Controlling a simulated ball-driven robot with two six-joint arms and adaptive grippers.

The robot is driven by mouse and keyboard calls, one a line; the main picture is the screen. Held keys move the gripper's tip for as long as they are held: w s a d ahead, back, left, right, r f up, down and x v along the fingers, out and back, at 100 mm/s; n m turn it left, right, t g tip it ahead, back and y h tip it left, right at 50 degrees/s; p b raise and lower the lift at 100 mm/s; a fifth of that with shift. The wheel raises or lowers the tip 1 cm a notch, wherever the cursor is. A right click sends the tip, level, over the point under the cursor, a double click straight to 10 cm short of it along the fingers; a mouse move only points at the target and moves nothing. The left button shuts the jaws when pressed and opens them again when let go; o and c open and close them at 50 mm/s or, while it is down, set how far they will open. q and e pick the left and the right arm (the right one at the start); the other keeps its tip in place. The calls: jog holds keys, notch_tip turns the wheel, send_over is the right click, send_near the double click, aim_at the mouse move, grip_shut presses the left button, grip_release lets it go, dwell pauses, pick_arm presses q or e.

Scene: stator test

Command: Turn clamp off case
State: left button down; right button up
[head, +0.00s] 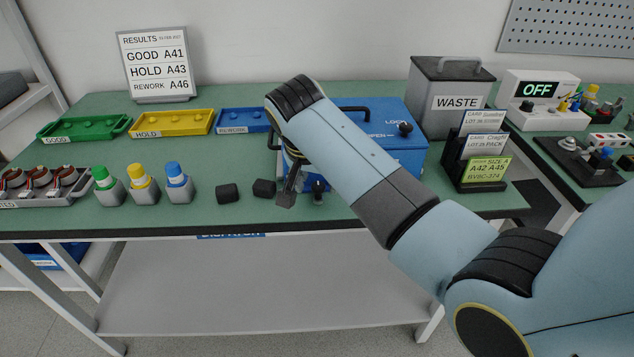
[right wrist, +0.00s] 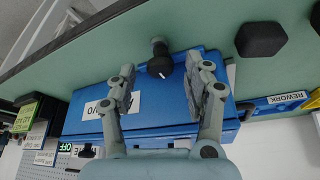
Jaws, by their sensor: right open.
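The blue case (head: 408,163) stands on the green bench, partly hidden behind my right arm. A black knob (head: 405,129) sits on its top beside the lock and open lettering. Another black knob (head: 318,187) stands low at the front of the case; in the right wrist view a black knob with a white mark (right wrist: 160,62) shows at the case (right wrist: 155,120) edge. I cannot tell for sure which knob is the clamp. My right gripper (head: 288,195) points down at the case front. In the right wrist view its open fingers (right wrist: 165,80) are either side of the knob, apart from it.
Two black blocks (head: 228,193) lie left of the gripper. Several capped bottles (head: 142,190) stand further left, with green, yellow and blue trays (head: 172,122) behind. The grey waste bin (head: 450,85) and a card holder (head: 480,160) stand to the right of the case.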

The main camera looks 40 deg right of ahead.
jog(key=shift+w+d+f, duration=0.1)
jog(key=shift+d+f, duration=0.05)
jog(key=shift+f, duration=0.2)
